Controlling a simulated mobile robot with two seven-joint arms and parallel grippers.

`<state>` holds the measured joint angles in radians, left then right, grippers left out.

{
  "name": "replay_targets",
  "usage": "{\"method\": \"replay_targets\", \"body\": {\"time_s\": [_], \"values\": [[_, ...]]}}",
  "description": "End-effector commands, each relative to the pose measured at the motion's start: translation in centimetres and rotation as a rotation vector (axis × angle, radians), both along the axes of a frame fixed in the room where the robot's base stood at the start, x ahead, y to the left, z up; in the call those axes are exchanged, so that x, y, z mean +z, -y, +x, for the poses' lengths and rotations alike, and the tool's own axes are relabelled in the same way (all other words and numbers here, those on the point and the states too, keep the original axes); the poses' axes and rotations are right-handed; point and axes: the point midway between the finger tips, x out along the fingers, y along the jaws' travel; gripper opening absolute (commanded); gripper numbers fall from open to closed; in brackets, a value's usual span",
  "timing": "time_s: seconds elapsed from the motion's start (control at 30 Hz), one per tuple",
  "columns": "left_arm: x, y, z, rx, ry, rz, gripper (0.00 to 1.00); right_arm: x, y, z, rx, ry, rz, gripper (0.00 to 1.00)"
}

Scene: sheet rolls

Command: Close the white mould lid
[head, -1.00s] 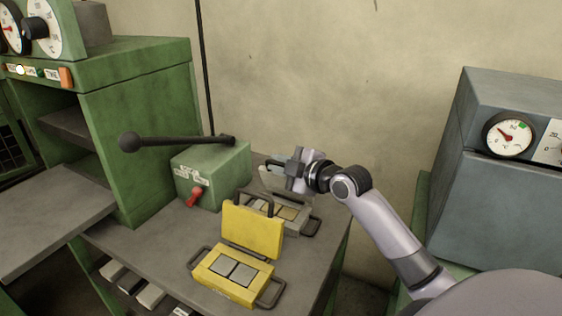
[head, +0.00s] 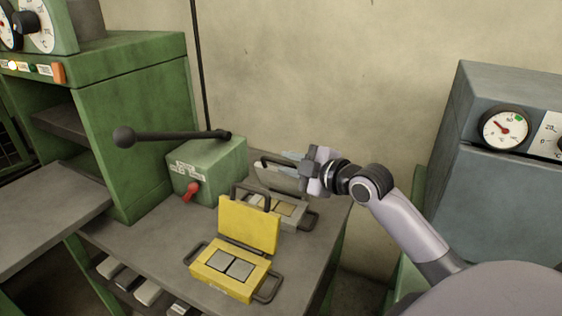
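The white mould (head: 290,219) sits on the grey bench top behind the yellow mould, which partly hides it. Its pale lid (head: 279,178) stands raised at the back, tilted open, with a dark handle along its top. My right gripper (head: 303,166) is at the right upper side of this lid, reaching in from the right. Its fingers are small and overlap the lid's edge in the picture, so I cannot tell whether they touch it or how far apart they are. My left gripper is not in view.
A yellow mould (head: 227,270) with its lid (head: 248,224) open stands in front. A green box (head: 209,172) with a red knob and a long black lever is at the left. A grey machine with a gauge (head: 506,128) stands at the right, beyond a gap.

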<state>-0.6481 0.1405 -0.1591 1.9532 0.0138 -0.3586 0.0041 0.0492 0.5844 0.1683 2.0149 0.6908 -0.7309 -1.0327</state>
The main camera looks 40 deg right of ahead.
Motion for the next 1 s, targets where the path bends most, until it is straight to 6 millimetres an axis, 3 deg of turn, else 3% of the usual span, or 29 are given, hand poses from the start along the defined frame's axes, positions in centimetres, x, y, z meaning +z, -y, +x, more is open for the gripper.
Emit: {"method": "replay_targets", "body": {"time_s": [0.2,0.67,1.0], "values": [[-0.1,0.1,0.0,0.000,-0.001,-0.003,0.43,0.4,0.3,-1.9,-0.001,-0.001,0.001,0.23],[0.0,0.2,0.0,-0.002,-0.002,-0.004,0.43,0.5,0.4,-2.4,0.001,-0.001,0.000,0.23],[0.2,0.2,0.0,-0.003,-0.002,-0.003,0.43,0.6,0.6,-4.6,-0.001,-0.002,0.001,0.23]]}}
